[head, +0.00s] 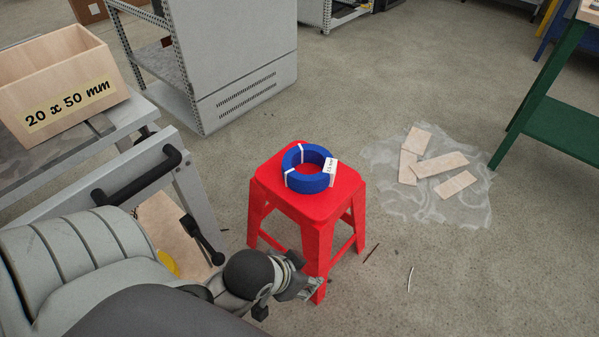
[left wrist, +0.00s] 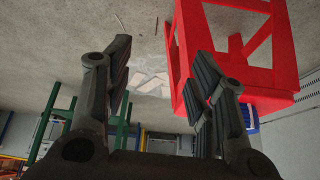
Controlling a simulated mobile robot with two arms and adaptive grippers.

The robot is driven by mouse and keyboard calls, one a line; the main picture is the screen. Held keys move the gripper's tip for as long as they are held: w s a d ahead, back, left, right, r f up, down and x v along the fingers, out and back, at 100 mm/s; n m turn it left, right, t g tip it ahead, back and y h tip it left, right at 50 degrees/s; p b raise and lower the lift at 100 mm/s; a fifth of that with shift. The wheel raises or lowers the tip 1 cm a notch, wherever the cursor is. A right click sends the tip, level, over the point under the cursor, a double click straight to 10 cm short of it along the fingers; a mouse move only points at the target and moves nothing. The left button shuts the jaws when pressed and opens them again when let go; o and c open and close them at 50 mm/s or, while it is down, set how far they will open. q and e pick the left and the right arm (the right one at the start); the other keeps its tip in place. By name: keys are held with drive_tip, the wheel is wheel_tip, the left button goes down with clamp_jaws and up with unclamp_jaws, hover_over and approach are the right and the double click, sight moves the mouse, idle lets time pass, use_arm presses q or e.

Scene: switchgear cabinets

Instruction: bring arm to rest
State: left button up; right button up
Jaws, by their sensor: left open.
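My left arm comes in from the lower left of the head view. Its gripper (head: 305,287) is low, in front of the red stool (head: 318,205), close to the stool's near legs. In the left wrist view the two dark fingers of my left gripper (left wrist: 160,85) stand wide apart with nothing between them. The red stool (left wrist: 245,50) shows upside down behind the right finger; I cannot tell whether they touch. My right gripper is not in view.
A blue cable coil (head: 309,168) lies on the stool. A wooden box (head: 60,85) sits on a grey bench at left. A grey cabinet (head: 235,60) stands behind. Wooden boards (head: 440,163) lie on a plastic sheet. The floor right of the stool is mostly clear.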

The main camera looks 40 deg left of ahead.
use_arm(q)
drive_tip(key=shift+s, duration=0.2)
idle(0.3)
